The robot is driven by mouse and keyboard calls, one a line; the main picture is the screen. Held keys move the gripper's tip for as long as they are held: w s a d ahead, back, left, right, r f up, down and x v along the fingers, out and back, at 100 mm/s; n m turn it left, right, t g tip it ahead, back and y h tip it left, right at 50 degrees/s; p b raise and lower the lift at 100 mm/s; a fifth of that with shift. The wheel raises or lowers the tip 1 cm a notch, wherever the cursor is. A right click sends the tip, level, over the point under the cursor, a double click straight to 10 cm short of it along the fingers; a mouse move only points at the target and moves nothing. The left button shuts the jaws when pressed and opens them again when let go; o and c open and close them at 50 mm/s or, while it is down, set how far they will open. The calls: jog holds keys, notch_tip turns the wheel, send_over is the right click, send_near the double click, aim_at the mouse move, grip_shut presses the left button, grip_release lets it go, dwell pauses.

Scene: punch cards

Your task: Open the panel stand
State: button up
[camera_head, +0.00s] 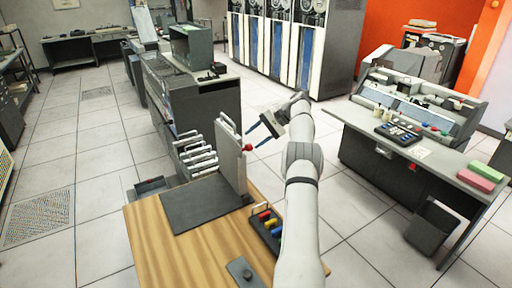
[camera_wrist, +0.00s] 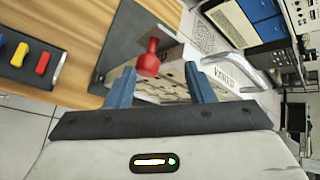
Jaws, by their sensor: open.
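The panel stand (camera_head: 231,155) is a pale upright plate at the back of the wooden table, with a metal handle on top and several metal bars on its left side. A red knob (camera_head: 248,147) sticks out from its right side. My gripper (camera_head: 256,134) is open and empty, its two blue fingers pointing at the stand just right of the knob. In the wrist view the red knob (camera_wrist: 148,60) appears between and beyond the fingertips, with the lettered pale stand (camera_wrist: 225,72) behind the right finger. Whether a finger touches the knob I cannot tell.
A dark flat plate (camera_head: 203,204) lies on the wooden table (camera_head: 150,247) beside the stand. A black tray with red, yellow and blue pieces (camera_head: 266,229) lies near my arm. A dark cabinet (camera_head: 205,106) stands behind; a console desk (camera_head: 385,160) stands right.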

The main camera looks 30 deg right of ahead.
notch_tip(320, 180, up, 6)
jog(key=shift+f+p, duration=0.1)
jog(key=shift+p, duration=0.5)
